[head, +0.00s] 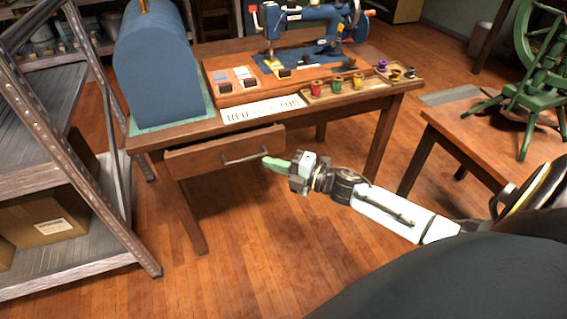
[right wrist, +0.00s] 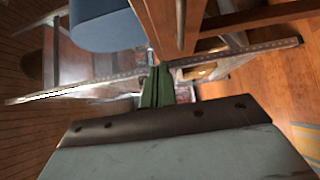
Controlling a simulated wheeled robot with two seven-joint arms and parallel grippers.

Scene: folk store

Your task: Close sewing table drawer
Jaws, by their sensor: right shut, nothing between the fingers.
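The wooden sewing table (head: 180,133) stands ahead of me with a sewing machine (head: 305,25) on top. Its drawer (head: 200,158) is at the front left and sticks out from under the tabletop. A dark bar handle (head: 245,157) is on the drawer front. My right gripper (head: 272,163) is shut and empty, its green fingertips close to the handle's right end. I cannot tell whether they touch. The green fingers also show in the right wrist view (right wrist: 156,86), near brown wood that I cannot identify surely. My left gripper is not in view.
A blue rounded case (head: 155,65), thread spools (head: 337,84) and a sign (head: 262,109) sit on the table. A metal shelf (head: 115,200) stands close at left. A smaller table (head: 470,125) with a green spinning wheel (head: 540,80) is at right. The floor before the drawer is clear.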

